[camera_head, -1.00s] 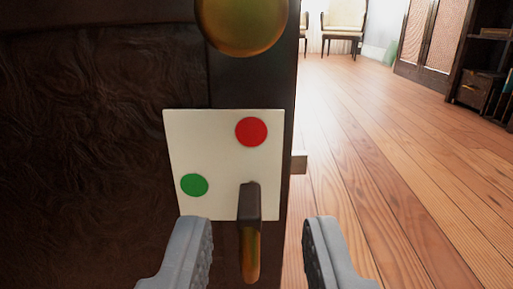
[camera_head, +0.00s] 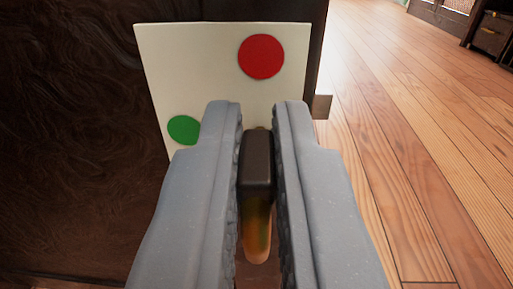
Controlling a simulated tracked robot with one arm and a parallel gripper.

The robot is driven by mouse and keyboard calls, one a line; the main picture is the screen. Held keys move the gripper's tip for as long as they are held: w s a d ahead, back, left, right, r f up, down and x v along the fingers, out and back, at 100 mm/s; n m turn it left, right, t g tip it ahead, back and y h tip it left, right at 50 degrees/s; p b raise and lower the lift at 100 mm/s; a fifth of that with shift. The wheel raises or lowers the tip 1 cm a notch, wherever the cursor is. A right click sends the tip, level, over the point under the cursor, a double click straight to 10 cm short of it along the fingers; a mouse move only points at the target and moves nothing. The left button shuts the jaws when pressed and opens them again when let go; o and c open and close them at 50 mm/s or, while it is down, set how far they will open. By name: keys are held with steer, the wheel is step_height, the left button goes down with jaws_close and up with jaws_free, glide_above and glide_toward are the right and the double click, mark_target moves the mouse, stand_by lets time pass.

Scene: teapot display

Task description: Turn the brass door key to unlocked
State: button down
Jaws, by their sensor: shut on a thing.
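The brass door key (camera_head: 257,185) sticks out of a white plate on the dark door, with a dark block-like upper part and a brassy lower end. My gripper (camera_head: 258,115) has its two grey fingers on either side of the key, shut on it. The white plate (camera_head: 195,65) bears a red dot (camera_head: 261,56) at upper right and a green dot (camera_head: 184,130) at lower left. The key's bow points straight down in the picture. Where the key enters the plate is mostly hidden by the fingers.
The dark wooden door (camera_head: 80,130) fills the left side. A small metal bolt (camera_head: 322,106) sticks out from its right edge. The wooden floor (camera_head: 410,140) is open to the right, with a dark cabinet (camera_head: 492,38) far off at the upper right.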

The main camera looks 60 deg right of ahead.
steer(key=shift+d+f, duration=0.1)
steer(key=shift+d, duration=0.45)
steer(key=shift+d+n, duration=0.1)
steer(key=shift+n, duration=0.2)
steer(key=n, duration=0.2)
steer(key=shift+w+n+b, duration=0.15)
steer(key=shift+n+b, duration=0.15)
steer(key=n, duration=0.1)
steer(key=n+b, duration=0.1)
steer(key=shift+w+f+n, duration=0.1)
steer(key=shift+f+n, duration=0.2)
steer(key=n+b, duration=0.2)
steer(key=n, duration=0.1)
steer(key=n+b, duration=0.1)
steer(key=shift+w+f+n, duration=0.15)
steer(key=shift+w+n, duration=0.15)
steer(key=shift+w+a+f+n+b, duration=0.1)
steer(key=shift+f+n+b, duration=0.05)
steer(key=shift+n, duration=1.1)
steer(key=shift+w+a+f+n+b, duration=0.1)
steer(key=shift+n, duration=1.1)
steer(key=shift+a+f+n+b, duration=0.1)
steer(key=shift+f+n+b, duration=0.05)
steer(key=shift+n, duration=1.1)
steer(key=shift+a, duration=0.1)
